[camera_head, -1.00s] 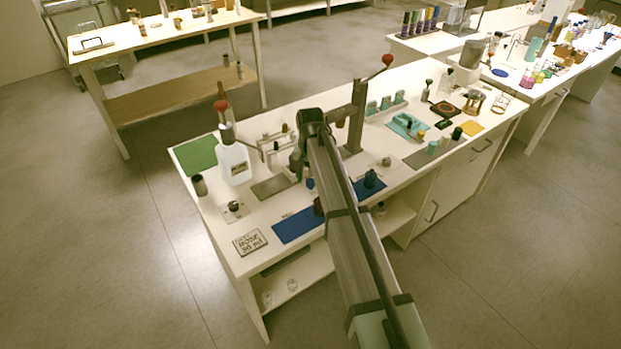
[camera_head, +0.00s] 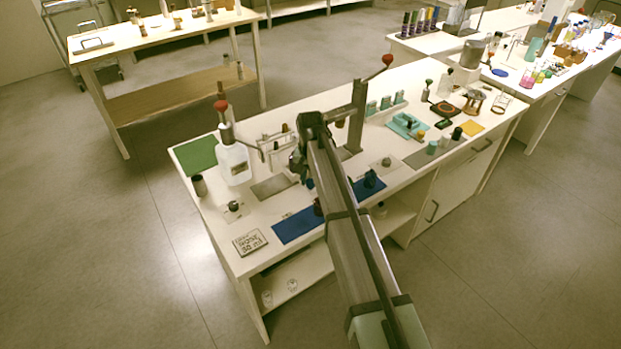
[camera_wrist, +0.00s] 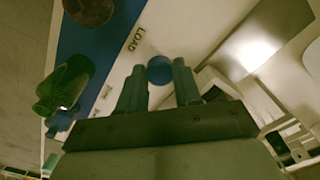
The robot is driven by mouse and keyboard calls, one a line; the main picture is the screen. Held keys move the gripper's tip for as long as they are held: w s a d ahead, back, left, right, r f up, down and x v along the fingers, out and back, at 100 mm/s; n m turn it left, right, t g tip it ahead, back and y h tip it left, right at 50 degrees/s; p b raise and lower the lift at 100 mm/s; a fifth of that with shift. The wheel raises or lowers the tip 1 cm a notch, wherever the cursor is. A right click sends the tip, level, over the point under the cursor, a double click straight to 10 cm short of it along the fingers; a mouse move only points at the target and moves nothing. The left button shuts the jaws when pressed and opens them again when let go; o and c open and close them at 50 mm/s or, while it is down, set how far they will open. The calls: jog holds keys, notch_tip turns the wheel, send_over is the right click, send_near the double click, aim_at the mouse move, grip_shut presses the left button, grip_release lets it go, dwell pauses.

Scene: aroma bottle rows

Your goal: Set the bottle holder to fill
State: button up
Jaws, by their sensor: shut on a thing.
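In the wrist view a round blue knob (camera_wrist: 160,69) sits between the two fingertips of my gripper (camera_wrist: 160,80), which is shut on it. The printed word LOAD shows on the white top beside it. In the head view my gripper (camera_head: 299,163) reaches down over the workbench, with the blue knob (camera_head: 309,183) just below it. My arm covers much of this spot. I cannot make out the bottle holder's body or a FILL mark.
A white jug with a red-topped pump (camera_head: 234,163) stands left of my gripper. A tall stand with a red knob (camera_head: 357,115) is close on its right. A blue mat (camera_head: 296,226) and a printed card (camera_head: 250,243) lie at the front. A green mat (camera_head: 196,154) lies at the back left.

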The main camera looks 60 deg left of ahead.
grip_shut()
jog(key=shift+s, duration=0.1)
jog(key=s, duration=1.1)
jog(key=shift+s, duration=0.2)
jog(key=o, duration=0.7)
grip_release()
jog(key=shift+o, duration=1.2)
